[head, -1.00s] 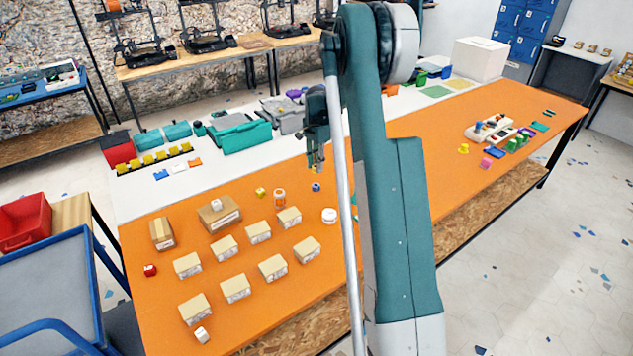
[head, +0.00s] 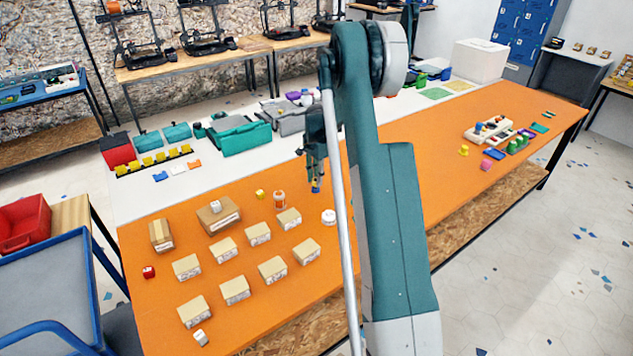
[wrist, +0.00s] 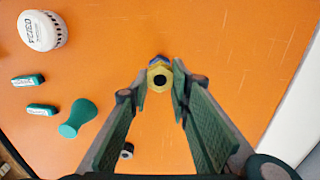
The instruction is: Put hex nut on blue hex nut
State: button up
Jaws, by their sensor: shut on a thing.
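A yellow hex nut (wrist: 160,78) with a dark hole is held between the fingertips of my gripper (wrist: 160,88) in the wrist view. The blue hex nut (wrist: 157,60) lies on the orange table, mostly covered by the yellow nut, with a blue edge showing beyond it. In the head view my gripper (head: 315,178) points down right over the blue hex nut (head: 316,190). The yellow nut is very small there. I cannot tell whether the two nuts touch.
A white round container (wrist: 42,30), small green blocks (wrist: 28,80) and a green flared piece (wrist: 78,118) are left of my gripper in the wrist view. Several cardboard boxes (head: 258,233) stand nearby on the orange table (head: 400,140).

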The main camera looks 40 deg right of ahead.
jog(key=shift+f, duration=0.6)
jog(key=shift+f, duration=0.15)
jog(key=o, duration=0.7)
notch_tip(320, 180, up, 12)
jog(key=shift+r+p, duration=0.2)
jog(key=shift+p, duration=0.25)
dwell(0.5)
